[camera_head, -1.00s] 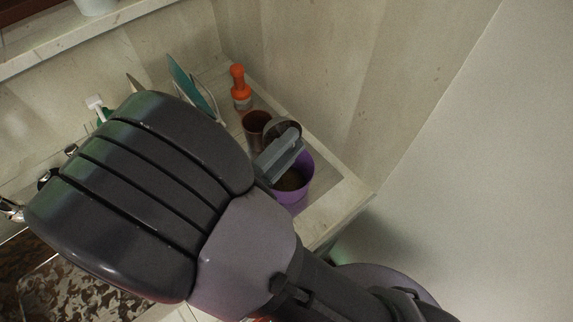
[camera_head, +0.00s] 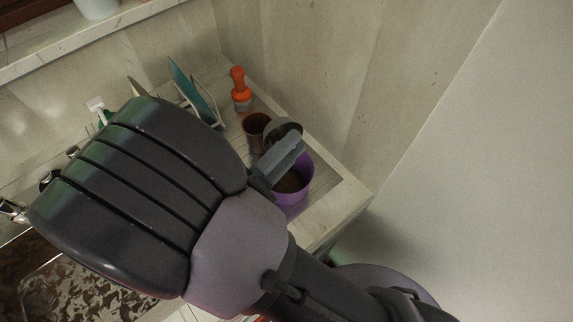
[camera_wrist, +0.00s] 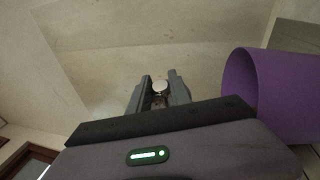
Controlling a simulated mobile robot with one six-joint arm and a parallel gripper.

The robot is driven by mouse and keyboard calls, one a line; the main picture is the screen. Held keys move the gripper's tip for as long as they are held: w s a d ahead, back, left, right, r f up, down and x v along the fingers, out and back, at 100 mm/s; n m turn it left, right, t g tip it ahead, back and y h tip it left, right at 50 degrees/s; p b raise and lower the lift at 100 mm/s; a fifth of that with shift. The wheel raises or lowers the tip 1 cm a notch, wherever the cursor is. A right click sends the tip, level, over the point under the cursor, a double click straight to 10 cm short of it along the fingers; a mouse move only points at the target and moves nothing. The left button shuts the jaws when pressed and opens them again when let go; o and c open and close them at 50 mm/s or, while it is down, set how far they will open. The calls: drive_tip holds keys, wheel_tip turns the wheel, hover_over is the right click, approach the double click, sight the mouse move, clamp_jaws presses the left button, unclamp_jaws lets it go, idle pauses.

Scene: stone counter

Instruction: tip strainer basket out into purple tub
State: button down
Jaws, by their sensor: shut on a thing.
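The purple tub (camera_head: 297,197) stands on the counter near its right end, with something brown visible inside. In the wrist view the tub (camera_wrist: 272,92) is at the right, its rim facing left. My gripper (camera_head: 292,148) is over the tub's far left side, shut on the strainer basket (camera_head: 284,125). The basket is a grey, round metal cup, tilted, its lower part hidden by my fingers. In the wrist view a pale round knob (camera_wrist: 159,86) shows between my fingers (camera_wrist: 160,98). I cannot see what the basket holds.
A brown cup (camera_head: 254,127) stands just left of the basket. An orange-handled brush (camera_head: 239,88) and a rack with a teal board (camera_head: 187,88) are behind. The wall is close behind the tub; a sink (camera_head: 65,290) is at lower left.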

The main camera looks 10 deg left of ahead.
drive_tip(key=shift+s+r, duration=0.1)
drive_tip(key=shift+r, duration=0.05)
drive_tip(key=shift+s+d+f+m+h, duration=0.15)
drive_tip(key=shift+m+h, duration=0.15)
drive_tip(key=shift+m, duration=0.35)
drive_tip(key=shift+s+d+f+m+h, duration=0.1)
drive_tip(key=shift+m+h, duration=0.2)
drive_tip(key=shift+m, duration=0.35)
